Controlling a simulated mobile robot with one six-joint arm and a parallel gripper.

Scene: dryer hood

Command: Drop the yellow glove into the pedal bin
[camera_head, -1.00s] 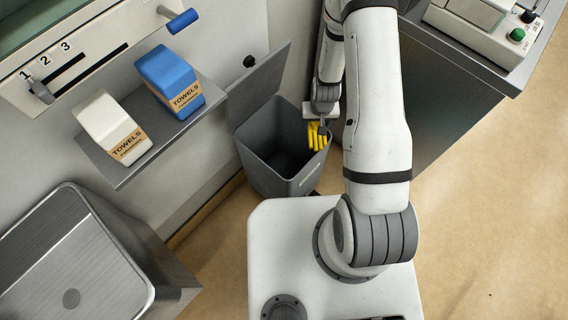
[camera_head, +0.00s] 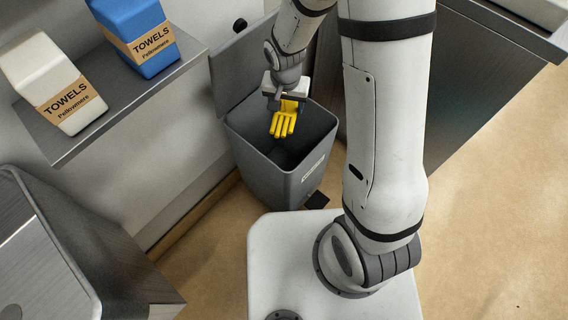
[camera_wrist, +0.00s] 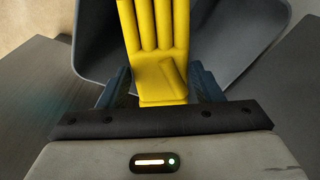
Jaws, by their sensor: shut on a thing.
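The yellow glove (camera_head: 284,121) hangs fingers down from my gripper (camera_head: 288,101), which is shut on its cuff. In the head view the glove is over the open mouth of the grey pedal bin (camera_head: 300,185). The bin's lid (camera_head: 236,68) stands up at the back, and its pedal (camera_head: 316,200) shows at the front foot. In the wrist view the glove (camera_wrist: 158,45) lies between my gripper's fingers (camera_wrist: 158,90), with the bin's rim and inner wall (camera_wrist: 235,40) behind it. The glove's height over the rim is hard to tell.
A shelf (camera_head: 125,95) at the left holds a white towel box (camera_head: 55,85) and a blue towel box (camera_head: 138,35). A metal basin unit (camera_head: 60,250) stands at the lower left. A grey cabinet (camera_head: 450,80) is right of the bin. The floor between is clear.

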